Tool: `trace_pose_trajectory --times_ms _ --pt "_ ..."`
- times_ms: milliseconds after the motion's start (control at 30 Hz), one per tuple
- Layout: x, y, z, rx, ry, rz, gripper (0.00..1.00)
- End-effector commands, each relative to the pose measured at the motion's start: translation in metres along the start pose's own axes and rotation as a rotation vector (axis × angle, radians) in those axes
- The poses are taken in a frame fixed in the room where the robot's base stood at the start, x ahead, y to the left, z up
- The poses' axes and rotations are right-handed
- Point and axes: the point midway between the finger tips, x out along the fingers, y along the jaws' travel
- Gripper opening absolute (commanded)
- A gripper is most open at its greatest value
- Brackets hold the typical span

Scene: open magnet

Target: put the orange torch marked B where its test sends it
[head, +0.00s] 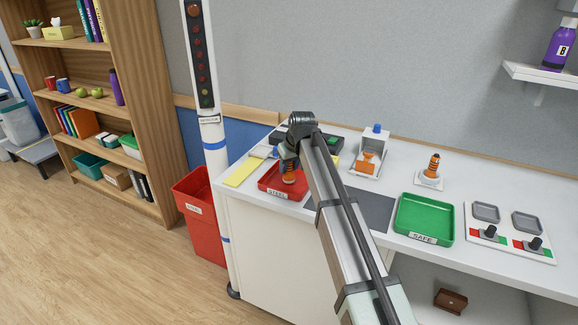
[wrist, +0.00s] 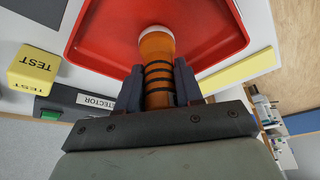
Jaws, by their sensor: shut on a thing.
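An orange torch (head: 289,177) with black bands is held in my gripper (head: 288,162), which is shut on it. In the wrist view the torch (wrist: 156,52) sits between both fingers (wrist: 158,92), its pale end pointing away from me. No letter on it is readable. The torch is over or in the red tray (head: 268,182) marked STEEL; I cannot tell whether it touches the tray floor. A green tray (head: 424,218) marked SAFE stands to the right. A dark detector (wrist: 90,100) and a yellow TEST block (wrist: 32,68) show beside the red tray in the wrist view.
Another orange, black-banded thing (head: 432,166) stands on a white pad. A white holder (head: 371,150) with an orange piece stands behind. A switch panel (head: 510,235) is at the right. A red bin (head: 205,225) stands left of the table. My arm crosses the dark mat (head: 370,208).

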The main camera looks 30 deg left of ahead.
Motion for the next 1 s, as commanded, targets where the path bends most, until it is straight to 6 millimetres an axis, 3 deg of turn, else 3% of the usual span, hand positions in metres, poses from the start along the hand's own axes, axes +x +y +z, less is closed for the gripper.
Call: trace_pose_trajectory --times_ms 233,267,500,833,1000 --pt "0.003 0.0 0.001 0.0 0.0 0.0 0.02" --pt "0.003 0.0 0.001 0.0 0.0 0.0 0.39" --pt "0.003 0.0 0.001 0.0 0.0 0.0 0.61" --pt "-0.001 0.0 -0.001 0.0 0.0 0.0 0.61" --pt "-0.021 0.0 0.0 0.0 0.002 0.001 0.61"
